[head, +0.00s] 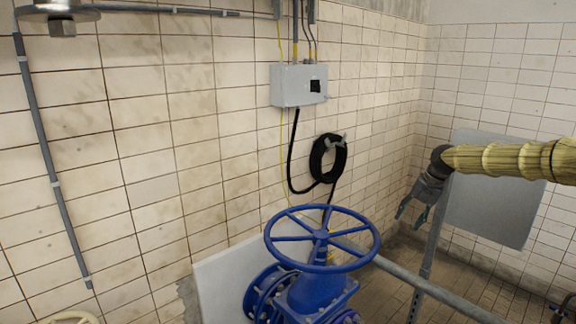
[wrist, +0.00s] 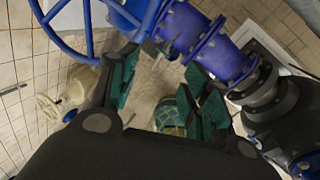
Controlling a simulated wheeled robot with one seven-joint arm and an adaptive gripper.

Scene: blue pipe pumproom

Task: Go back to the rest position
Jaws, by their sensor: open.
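My gripper (head: 414,208) hangs at the end of my yellowish sleeved arm on the right of the head view. It is open and empty, its dark green fingers apart. In the wrist view the gripper (wrist: 160,92) shows from behind, with a gap between its finger pads. A blue valve with a handwheel (head: 322,240) stands lower centre in the head view, to the left of my gripper and apart from it. In the wrist view the blue handwheel (wrist: 84,48) is at the upper left, and blue flanged pipe (wrist: 205,45) runs beyond the fingers.
A grey pipe rail (head: 440,292) runs below my gripper, with an upright post beside it. A grey panel (head: 490,215) is behind my arm. A grey box (head: 298,85) and coiled black hose (head: 327,158) are on the tiled wall. A cream handwheel (wrist: 47,106) shows at left in the wrist view.

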